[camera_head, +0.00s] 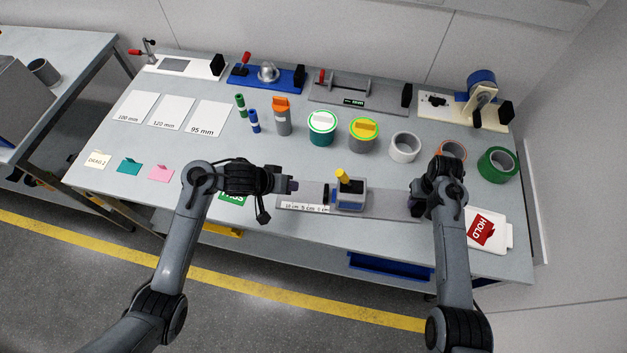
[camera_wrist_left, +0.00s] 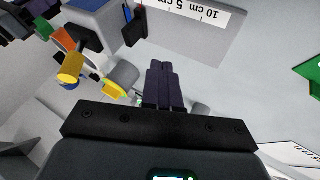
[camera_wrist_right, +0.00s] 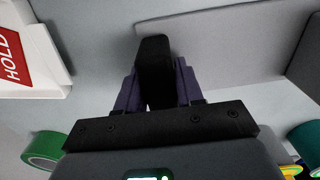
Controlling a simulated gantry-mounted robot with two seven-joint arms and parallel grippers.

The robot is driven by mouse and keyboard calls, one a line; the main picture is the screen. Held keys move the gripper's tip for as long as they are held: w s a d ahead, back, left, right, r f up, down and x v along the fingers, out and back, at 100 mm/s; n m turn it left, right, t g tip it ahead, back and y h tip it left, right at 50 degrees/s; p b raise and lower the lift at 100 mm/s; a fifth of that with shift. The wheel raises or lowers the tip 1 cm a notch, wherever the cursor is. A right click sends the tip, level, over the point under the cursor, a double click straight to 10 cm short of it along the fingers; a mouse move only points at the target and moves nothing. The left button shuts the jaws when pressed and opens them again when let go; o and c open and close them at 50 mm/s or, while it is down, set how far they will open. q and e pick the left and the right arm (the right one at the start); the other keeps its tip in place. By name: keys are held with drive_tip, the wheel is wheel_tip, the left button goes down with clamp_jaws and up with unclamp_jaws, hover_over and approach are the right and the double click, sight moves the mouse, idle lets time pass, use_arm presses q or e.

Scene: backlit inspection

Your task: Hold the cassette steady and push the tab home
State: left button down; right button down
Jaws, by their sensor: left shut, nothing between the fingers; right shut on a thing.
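The grey cassette block (camera_head: 350,198) with a blue face and a yellow knob (camera_head: 343,176) on top sits on a grey base plate (camera_head: 390,207). A dark tab-like piece (camera_head: 328,194) sticks out of its left side. In the left wrist view the block (camera_wrist_left: 93,5) is at the upper left. My left gripper (camera_head: 291,186) is shut and empty, left of the dark piece and apart from it. My right gripper (camera_head: 418,197) is shut on a black block (camera_wrist_right: 153,65), right of the cassette.
A ruler strip (camera_head: 305,208) lies along the plate's left part. A green PASS card (camera_head: 230,196) is partly behind my left arm. A red HOLD card (camera_head: 482,231) lies on a white holder at the right. Tape rolls, canisters and other fixtures stand farther back.

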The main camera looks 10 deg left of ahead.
use_arm(q)
drive_tip(key=shift+v, duration=1.35)
use_arm(e)
drive_tip(key=shift+f, duration=0.1)
drive_tip(key=c, duration=0.6)
unclamp_jaws()
drive_tip(key=shift+s, duration=0.1)
drive_tip(key=shift+c, duration=0.2)
